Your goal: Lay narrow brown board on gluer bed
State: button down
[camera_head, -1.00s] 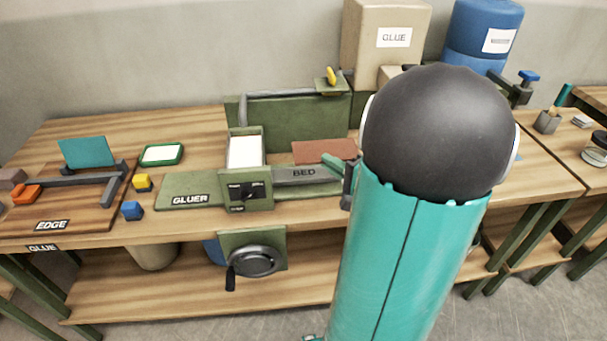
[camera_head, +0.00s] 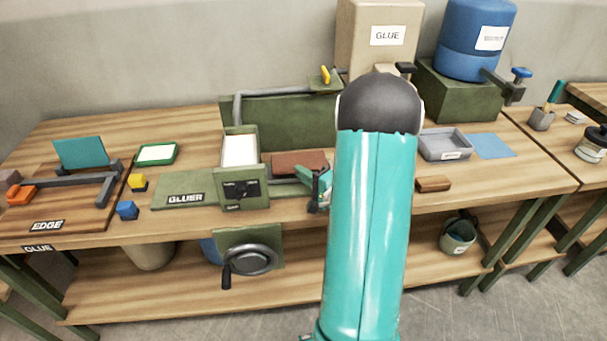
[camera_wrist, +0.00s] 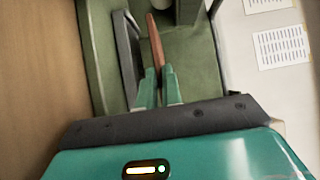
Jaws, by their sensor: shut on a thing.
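The narrow brown board (camera_head: 299,161) shows its broad face in the head view, just behind and above the grey gluer bed (camera_head: 283,181). My gripper (camera_head: 319,186) is at the board's right end, partly hidden by my arm. In the wrist view, my gripper's teal fingers (camera_wrist: 158,88) are shut on the board (camera_wrist: 155,45), which appears as a thin, edge-on strip pointing away. There the dark grey bed (camera_wrist: 127,52) lies just left of the board, which seems apart from it. The right part of the bed is hidden in the head view.
The green gluer housing (camera_head: 243,188) with a white-filled tray stands left of the board. A green wall (camera_head: 290,122) with a grey pipe stands behind. A crank (camera_head: 249,260) hangs below. Right of my arm are a grey tray (camera_head: 446,145) and a small brown block (camera_head: 434,184).

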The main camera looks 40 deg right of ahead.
jog(key=shift+f, duration=0.35)
jog(key=shift+f, duration=0.25)
jog(key=c, duration=1.6)
grip_release()
jog(key=shift+o, duration=0.2)
jog(key=shift+r, duration=0.4)
jog(key=s, duration=1.2)
jog(key=shift+d+r, duration=0.2)
